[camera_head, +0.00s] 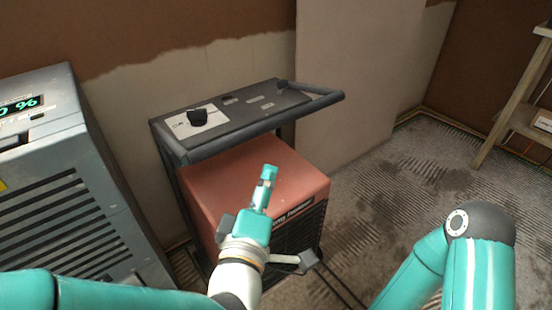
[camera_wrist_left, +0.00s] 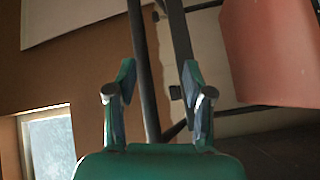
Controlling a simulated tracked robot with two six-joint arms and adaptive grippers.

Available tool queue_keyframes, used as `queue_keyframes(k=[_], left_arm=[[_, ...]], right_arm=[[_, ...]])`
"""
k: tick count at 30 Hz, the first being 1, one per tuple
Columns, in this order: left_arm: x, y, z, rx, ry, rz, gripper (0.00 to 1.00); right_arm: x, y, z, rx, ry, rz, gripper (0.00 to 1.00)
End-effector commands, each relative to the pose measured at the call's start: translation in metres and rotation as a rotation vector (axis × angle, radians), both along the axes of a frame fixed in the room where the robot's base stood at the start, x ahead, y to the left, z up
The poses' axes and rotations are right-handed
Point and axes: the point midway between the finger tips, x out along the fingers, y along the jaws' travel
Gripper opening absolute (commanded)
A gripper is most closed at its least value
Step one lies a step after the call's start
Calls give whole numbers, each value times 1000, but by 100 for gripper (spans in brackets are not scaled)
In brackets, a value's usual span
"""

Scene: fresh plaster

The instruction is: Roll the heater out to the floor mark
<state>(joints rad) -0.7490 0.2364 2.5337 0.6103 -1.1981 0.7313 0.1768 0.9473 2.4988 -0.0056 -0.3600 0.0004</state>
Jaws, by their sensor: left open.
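The heater (camera_head: 255,178) is a red box in a black tube frame, with a dark control panel and a bar handle (camera_head: 318,103) on top. It stands against the wall in the head view, and its red body (camera_wrist_left: 275,50) is at upper right in the left wrist view. My left gripper (camera_head: 267,174) is in front of the heater and below its panel in the head view. In the left wrist view its fingers (camera_wrist_left: 158,84) are apart, with dark bars seen between and behind them; contact cannot be told. My right gripper is out of view. I see no floor mark.
A grey louvred machine (camera_head: 72,190) with a green display stands close on the heater's left. A wooden shelf or ladder (camera_head: 515,98) is at the far right. The ridged grey floor (camera_head: 400,180) right of the heater is open. My right arm crosses the lower right.

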Motion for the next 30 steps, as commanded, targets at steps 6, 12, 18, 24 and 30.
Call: queue_keyframes(k=[6,12,18,24,30], left_arm=[[-21,1,12,-152,-97,17,52],[-17,1,21,-166,-106,24,52],[-2,-1,26,-161,-103,25,52],[15,-5,29,-162,-104,23,52],[31,-7,30,-163,-101,21,52]], right_arm=[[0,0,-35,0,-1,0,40],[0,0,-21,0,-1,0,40],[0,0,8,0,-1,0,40],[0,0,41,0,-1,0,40],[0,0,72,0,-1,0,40]])
